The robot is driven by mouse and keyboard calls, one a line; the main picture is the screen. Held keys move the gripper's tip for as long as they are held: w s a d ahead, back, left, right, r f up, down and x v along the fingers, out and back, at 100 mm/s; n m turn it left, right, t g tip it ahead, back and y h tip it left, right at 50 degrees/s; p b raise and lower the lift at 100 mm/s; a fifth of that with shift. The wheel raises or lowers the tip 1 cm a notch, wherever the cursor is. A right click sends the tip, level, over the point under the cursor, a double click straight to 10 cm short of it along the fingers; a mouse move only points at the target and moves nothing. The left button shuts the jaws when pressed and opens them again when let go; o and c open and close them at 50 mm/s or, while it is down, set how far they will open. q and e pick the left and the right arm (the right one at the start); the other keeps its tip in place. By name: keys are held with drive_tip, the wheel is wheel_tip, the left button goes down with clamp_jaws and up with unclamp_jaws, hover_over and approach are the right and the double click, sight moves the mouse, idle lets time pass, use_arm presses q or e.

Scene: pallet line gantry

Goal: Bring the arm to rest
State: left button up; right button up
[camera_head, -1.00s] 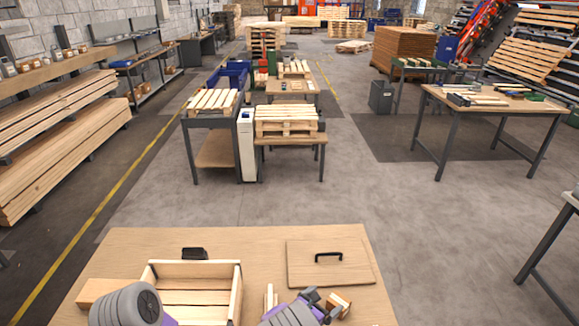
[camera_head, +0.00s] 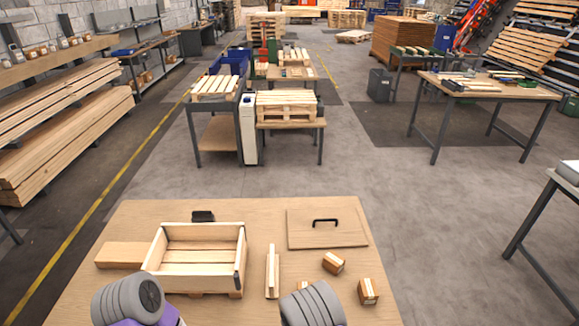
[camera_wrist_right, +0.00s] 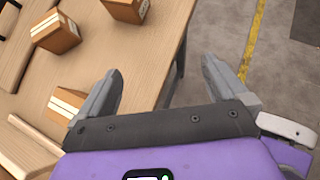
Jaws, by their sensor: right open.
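My right gripper (camera_wrist_right: 162,72) is open, with nothing between its fingers in the right wrist view. Its fingers straddle the edge of the wooden table (camera_wrist_right: 148,60), with floor beyond. In the head view only a grey link of my right arm shows at the bottom centre; its gripper is out of frame there. A rounded grey and purple link of my left arm shows at the bottom left, and its gripper is not visible. Small cardboard boxes (camera_head: 333,262) (camera_head: 368,291) stand on the table's right part. They also show in the right wrist view (camera_wrist_right: 55,32).
An open wooden crate (camera_head: 240,262) stands left of a narrow wood strip (camera_head: 271,270). A lid with a black handle (camera_head: 300,236) lies at the back right. A wood block (camera_head: 120,255) and a small black object (camera_head: 203,216) lie nearby. Open floor (camera_head: 430,220) extends right.

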drive_tip(key=s+a+f+m+g+y+b, duration=0.1)
drive_tip(key=s+f+m+y+b, duration=0.1)
drive_tip(key=s+f+m+y, duration=0.2)
drive_tip(key=s+a+f+m+g+y+b, duration=0.2)
drive_tip(key=s+f+m+y+b, duration=0.1)
drive_tip(key=s+m, duration=0.8)
drive_tip(key=s+a+f+m+g+y+b, duration=0.1)
drive_tip(key=s+a+f+m+y+b, duration=0.1)
drive_tip(key=s+f+m+y, duration=0.3)
drive_tip(key=s+f+m+b, duration=0.1)
drive_tip(key=s+m, duration=0.2)
drive_tip(key=m, duration=0.3)
drive_tip(key=shift+s+a+m+g+y, duration=0.2)
drive_tip(key=shift+s+m+g+y, duration=0.1)
drive_tip(key=shift+m+y, duration=0.1)
